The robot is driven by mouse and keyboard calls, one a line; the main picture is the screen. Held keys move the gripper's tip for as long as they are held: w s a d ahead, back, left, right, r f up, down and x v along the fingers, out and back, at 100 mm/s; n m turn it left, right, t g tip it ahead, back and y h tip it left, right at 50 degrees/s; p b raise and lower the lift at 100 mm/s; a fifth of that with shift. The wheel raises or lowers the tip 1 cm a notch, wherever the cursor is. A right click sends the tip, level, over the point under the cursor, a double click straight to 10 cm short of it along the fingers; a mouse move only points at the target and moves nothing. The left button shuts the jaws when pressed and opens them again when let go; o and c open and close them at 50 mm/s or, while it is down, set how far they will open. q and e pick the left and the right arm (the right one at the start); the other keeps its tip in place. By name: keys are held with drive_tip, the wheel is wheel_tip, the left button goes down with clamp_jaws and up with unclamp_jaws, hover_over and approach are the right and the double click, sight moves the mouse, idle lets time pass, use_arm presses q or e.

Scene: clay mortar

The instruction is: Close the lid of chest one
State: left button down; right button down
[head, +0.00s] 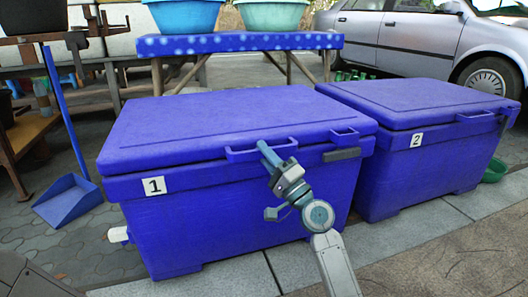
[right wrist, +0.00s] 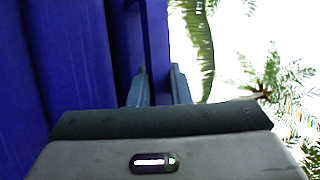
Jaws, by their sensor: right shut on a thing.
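Chest one (head: 220,215) is a big blue box with a white "1" label on its front left. Its blue lid (head: 230,120) lies over the top and looks down, or very nearly so; a thin seam runs along the front. My right gripper (head: 266,150) is at the lid's front handle (head: 240,154), right of the label. In the right wrist view its two fingers (right wrist: 159,85) stand on either side of the blue handle bar (right wrist: 155,40), shut on it. My left gripper is not in view.
Chest two (head: 415,165), also blue and lidded, stands close on the right. A blue dustpan (head: 68,200) lies on the paving at left. A blue-covered table (head: 240,42) with basins stands behind, and a silver car (head: 420,45) is at back right.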

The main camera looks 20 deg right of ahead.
drive_tip(key=shift+f, duration=0.6)
drive_tip(key=c, duration=1.7)
unclamp_jaws()
drive_tip(key=o, duration=0.4)
drive_tip(key=shift+f, duration=0.15)
drive_tip(key=shift+c, duration=0.2)
drive_tip(key=v, duration=1)
drive_tip(key=shift+s+d, duration=0.2)
drive_tip(key=shift+s, duration=0.1)
